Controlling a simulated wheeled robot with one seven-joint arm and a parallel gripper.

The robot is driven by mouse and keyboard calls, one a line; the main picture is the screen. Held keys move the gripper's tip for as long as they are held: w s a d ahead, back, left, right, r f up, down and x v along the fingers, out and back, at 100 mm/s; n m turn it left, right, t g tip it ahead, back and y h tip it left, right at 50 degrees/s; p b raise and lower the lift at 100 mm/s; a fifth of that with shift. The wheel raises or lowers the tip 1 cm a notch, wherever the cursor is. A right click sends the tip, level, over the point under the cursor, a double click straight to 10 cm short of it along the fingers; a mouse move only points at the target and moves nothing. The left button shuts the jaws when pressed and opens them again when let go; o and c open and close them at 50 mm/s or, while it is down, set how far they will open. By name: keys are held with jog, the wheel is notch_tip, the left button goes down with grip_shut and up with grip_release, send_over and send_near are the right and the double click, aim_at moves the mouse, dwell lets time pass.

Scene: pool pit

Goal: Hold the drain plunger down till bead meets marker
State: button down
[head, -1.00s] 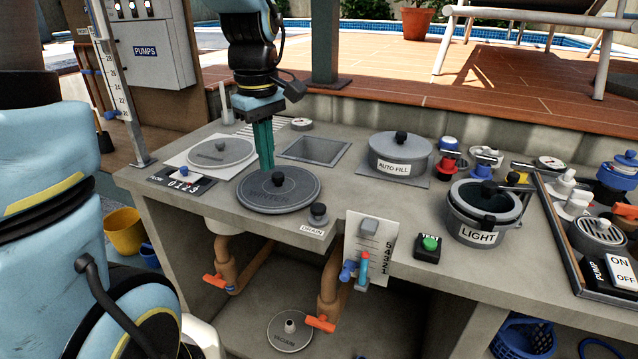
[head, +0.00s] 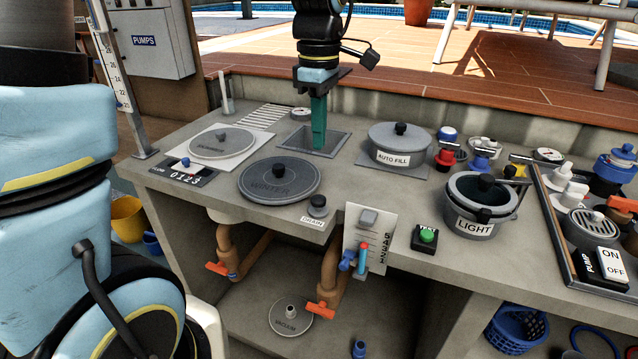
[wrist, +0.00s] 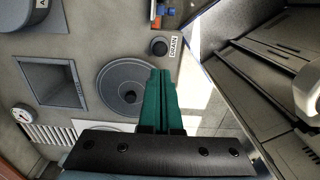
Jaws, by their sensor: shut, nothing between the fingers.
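The drain plunger (head: 317,204) is a dark round knob near the counter's front edge, beside a DRAIN label. It also shows in the wrist view (wrist: 159,46), beyond my fingertips. A white scale plate (head: 368,225) hangs on the counter front, right of the plunger. It bears numerals and a small red and blue tube (head: 362,258); I cannot make out the bead or marker on it. My gripper (head: 319,147), with green fingers, is shut and empty. In the head view it appears over the square recess, behind the plunger and apart from it.
The square recess (head: 290,135) is behind. Orange-handled pipes hang below.

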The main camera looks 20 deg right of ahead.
aim_at(319, 198)
notch_tip(319, 198, down, 12)
jog(key=shift+r+p, duration=0.2)
jog(key=shift+p, duration=1)
